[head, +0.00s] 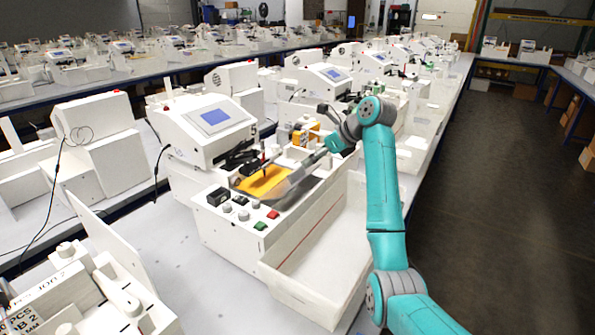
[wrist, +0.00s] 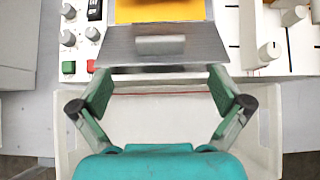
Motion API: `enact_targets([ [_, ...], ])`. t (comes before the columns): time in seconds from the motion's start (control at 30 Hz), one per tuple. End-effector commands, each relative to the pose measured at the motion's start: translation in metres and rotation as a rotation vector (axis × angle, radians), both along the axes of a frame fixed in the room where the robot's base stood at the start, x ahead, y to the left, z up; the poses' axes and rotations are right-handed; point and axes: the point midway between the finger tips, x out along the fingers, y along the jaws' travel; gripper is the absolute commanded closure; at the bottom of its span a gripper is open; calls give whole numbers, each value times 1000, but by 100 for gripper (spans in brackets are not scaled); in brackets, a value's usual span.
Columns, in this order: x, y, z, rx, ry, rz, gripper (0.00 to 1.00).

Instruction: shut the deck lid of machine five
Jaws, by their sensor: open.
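Machine five (head: 205,130) is white, with a blue screen and a "5" on its side. Its deck holds a yellow sheet (head: 265,180), also in the wrist view (wrist: 160,10). The grey deck lid (head: 292,188) is tilted up at the deck's right side. In the head view my gripper (head: 326,150) is by the lid's upper end.
A white bin (head: 318,240) stands along the machine's front. Knobs and red and green buttons (head: 260,226) line the front panel. A panel with white slider knobs (wrist: 270,50) lies right of the lid. Other machines (head: 330,75) stand close behind.

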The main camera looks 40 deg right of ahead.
Motion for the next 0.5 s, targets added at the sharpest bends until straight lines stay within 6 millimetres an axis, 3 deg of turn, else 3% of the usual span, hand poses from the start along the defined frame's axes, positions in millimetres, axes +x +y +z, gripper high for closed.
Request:
enact_targets([
  [0.5, 55, 21, -59, -3, 2, 2, 0],
])
